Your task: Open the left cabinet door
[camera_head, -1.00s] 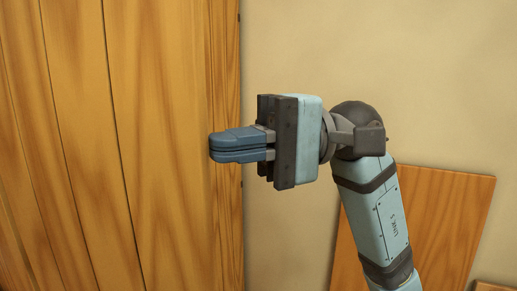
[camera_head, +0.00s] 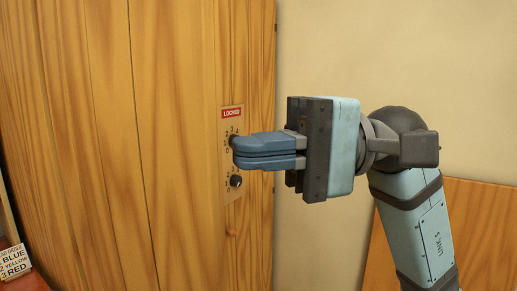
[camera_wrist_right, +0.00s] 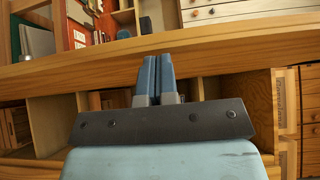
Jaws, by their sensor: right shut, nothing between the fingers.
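A tall wooden plank front (camera_head: 170,150) fills the left of the head view; I cannot tell whether it is the left cabinet door. A narrow pale lock plate (camera_head: 233,192) is on it near its right edge, with a red "LOCKED" label (camera_head: 232,112), dark dials and small markings. My right gripper (camera_head: 236,151) is shut and empty, pointing left over the plate and hiding part of it. I cannot tell whether the fingertips touch a dial. The shut fingers also show in the right wrist view (camera_wrist_right: 158,62). My left gripper is not in view.
A small note (camera_head: 13,262) at lower left lists blue, yellow, red. A wooden panel (camera_head: 485,225) leans at the lower right by the bare wall (camera_head: 410,60). The wrist view shows a long wooden edge (camera_wrist_right: 230,50), open shelves and white drawers (camera_wrist_right: 240,12).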

